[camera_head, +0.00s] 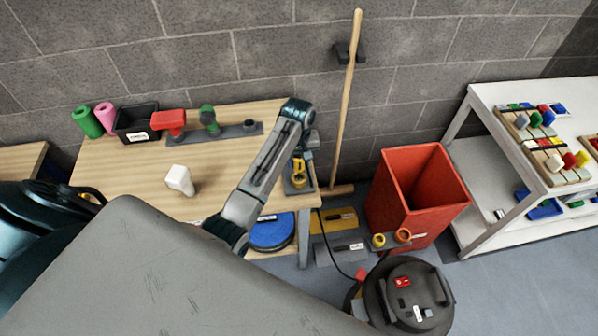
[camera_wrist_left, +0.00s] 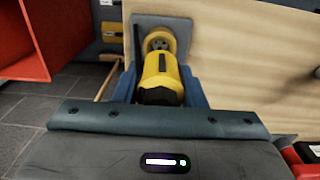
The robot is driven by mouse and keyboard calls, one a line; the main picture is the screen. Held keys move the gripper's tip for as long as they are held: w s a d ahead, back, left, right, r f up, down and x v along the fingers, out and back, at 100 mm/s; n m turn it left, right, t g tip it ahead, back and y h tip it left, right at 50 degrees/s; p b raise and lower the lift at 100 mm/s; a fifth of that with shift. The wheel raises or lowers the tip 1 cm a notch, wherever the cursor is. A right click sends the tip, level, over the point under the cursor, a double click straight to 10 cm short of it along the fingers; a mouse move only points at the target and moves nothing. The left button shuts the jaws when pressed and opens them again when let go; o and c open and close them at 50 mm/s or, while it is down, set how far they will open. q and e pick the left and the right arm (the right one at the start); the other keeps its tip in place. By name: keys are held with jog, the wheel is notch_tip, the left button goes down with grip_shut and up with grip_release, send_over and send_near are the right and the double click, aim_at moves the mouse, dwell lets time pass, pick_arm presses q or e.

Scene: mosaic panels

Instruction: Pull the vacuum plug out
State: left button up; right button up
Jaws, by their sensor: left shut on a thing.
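The yellow vacuum plug (camera_wrist_left: 160,72) is between the blue fingers of my left gripper (camera_wrist_left: 160,85), which is shut on it. Its near end is dark. Just beyond it, a round yellow-rimmed socket (camera_wrist_left: 158,42) on a grey plate (camera_wrist_left: 178,24) shows part of its face with dark holes. The plug appears out of the socket, but I cannot tell how wide the gap is. In the head view the plug (camera_head: 298,170) shows by the table's right edge, partly hidden by my left gripper (camera_head: 303,158). My right gripper is not in view.
The round dark vacuum (camera_head: 430,310) stands on the floor, with a black cable (camera_head: 329,243) running up toward the table. A red bin (camera_head: 412,160), a leaning broom (camera_head: 345,100) and a white shelf (camera_head: 480,95) are to the right.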

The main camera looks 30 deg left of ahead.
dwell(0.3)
pick_arm(q)
jog(key=shift+r, duration=2.7)
